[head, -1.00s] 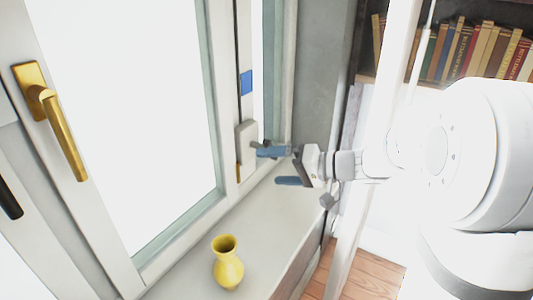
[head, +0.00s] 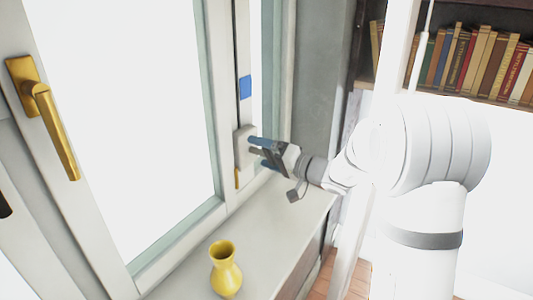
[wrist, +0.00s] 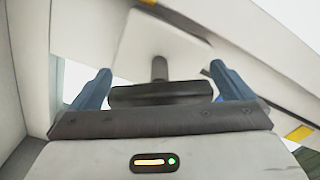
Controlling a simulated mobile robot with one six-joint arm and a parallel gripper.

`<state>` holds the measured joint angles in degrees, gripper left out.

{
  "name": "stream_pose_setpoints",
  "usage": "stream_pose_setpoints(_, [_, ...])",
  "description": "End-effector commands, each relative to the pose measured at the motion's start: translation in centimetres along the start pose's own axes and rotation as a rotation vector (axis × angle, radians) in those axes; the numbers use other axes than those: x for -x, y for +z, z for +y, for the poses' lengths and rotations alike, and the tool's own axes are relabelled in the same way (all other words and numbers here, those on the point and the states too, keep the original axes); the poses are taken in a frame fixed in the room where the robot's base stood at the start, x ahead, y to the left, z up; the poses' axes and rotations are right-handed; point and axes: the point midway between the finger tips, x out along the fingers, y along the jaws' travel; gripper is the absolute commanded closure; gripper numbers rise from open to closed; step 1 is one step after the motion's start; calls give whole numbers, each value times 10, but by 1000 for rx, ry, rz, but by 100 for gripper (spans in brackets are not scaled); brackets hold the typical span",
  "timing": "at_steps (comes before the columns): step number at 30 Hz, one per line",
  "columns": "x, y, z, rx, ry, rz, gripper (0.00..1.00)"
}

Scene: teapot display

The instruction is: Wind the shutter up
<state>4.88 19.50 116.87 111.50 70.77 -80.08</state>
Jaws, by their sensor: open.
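The white winder box (head: 241,148) is fixed to the window frame, right of the pane. In the wrist view the box (wrist: 165,38) shows a short grey stem (wrist: 159,68) ending in a dark crossbar handle (wrist: 160,94). My gripper (head: 257,153) is at the box, tilted. In the wrist view my gripper (wrist: 160,80) is open, with one blue finger on each side of the handle. Gaps show between the handle's ends and the fingers. The shutter itself cannot be made out; the pane looks bright white.
A yellow vase (head: 226,268) stands on the sill (head: 272,225). A brass window handle (head: 50,120) is at the left. A blue mark (head: 245,87) is above the box and a yellow mark (head: 237,178) below. Bookshelves (head: 470,60) stand at the back right.

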Motion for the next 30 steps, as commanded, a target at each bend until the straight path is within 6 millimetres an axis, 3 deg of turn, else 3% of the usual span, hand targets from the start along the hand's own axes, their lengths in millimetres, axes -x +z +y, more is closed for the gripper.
stream_pose_setpoints(7, [0, 0, 0, 0, 1, 1, 2])
stream_pose_setpoints(20, [0, -1, 0, 0, 1, 1, 37])
stream_pose_setpoints(21, [7, -5, 3, 0, 3, 5, 39])
stream_pose_setpoints(30, [1, 0, 1, -42, 1, 3, 39])
